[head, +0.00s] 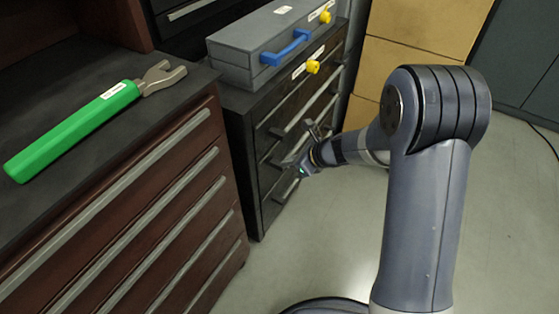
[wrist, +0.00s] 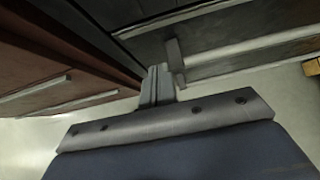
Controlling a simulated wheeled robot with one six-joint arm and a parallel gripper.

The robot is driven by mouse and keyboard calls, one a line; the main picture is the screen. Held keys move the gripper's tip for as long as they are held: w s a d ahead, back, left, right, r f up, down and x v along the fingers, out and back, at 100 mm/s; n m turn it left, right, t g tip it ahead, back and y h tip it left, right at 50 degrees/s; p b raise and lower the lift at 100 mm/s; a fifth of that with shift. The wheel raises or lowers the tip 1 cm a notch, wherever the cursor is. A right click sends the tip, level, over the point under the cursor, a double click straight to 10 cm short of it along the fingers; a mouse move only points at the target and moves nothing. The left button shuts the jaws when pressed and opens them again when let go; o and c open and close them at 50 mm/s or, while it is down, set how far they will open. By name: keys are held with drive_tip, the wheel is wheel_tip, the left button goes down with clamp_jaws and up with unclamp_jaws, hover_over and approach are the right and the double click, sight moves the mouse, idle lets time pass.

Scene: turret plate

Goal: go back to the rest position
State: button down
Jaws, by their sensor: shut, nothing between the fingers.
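My gripper (head: 292,161) is in front of the dark grey drawer cabinet (head: 243,170) in the head view, at about the height of its middle drawers. My arm reaches toward it from the right. In the wrist view my gripper (wrist: 159,82) shows with its fingers together and nothing between them. A drawer handle and front lie just past the fingertips there. Whether the fingers touch the cabinet cannot be told.
A green-handled wrench-like tool (head: 85,115) lies on the reddish-brown cabinet (head: 150,215) at left. A grey case (head: 262,45) with a blue handle and yellow knobs sits on the grey cabinet. Cardboard boxes (head: 405,60) stand behind. The floor (head: 300,245) between is clear.

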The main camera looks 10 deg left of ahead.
drive_tip(key=p+v, duration=0.2)
drive_tip(key=v, duration=0.6)
drive_tip(key=shift+d+r, duration=0.25)
drive_tip(key=shift+r, duration=0.1)
drive_tip(key=shift+w+f, duration=0.1)
drive_tip(key=b, duration=0.3)
approach(268, 159)
wheel_tip(268, 159, down, 3)
drive_tip(key=a, duration=0.2)
drive_tip(key=w+a+f, duration=0.1)
drive_tip(key=shift+a, duration=0.25)
drive_tip(key=shift+w+a, duration=0.2)
drive_tip(key=shift+a, duration=0.25)
drive_tip(key=shift+r, duration=0.1)
